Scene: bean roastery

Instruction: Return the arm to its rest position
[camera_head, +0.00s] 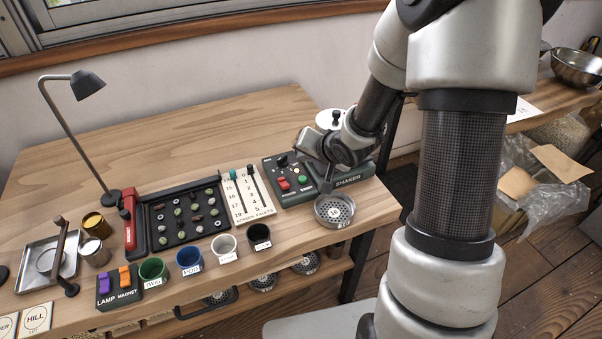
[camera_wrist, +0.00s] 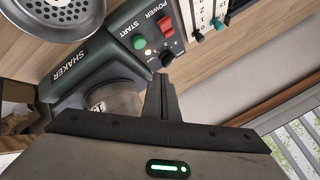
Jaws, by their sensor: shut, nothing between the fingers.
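My gripper (camera_wrist: 160,80) is shut and empty in the wrist view. Its fingertips point at the dark green shaker (camera_wrist: 95,68) and appear close to a black knob (camera_wrist: 167,59) on its panel; I cannot tell whether they touch. In the head view my arm reaches from the right over the table to the shaker (camera_head: 355,178). My wrist and hand are above the shaker's panel and hide part of it.
A sieve (camera_head: 334,210) sits at the shaker's front. Left are a screen-sizes board (camera_head: 240,208), a black bean tray (camera_head: 163,239), cups including a blue one (camera_head: 189,261), and a lamp (camera_head: 86,87). The back of the table (camera_head: 180,137) is clear.

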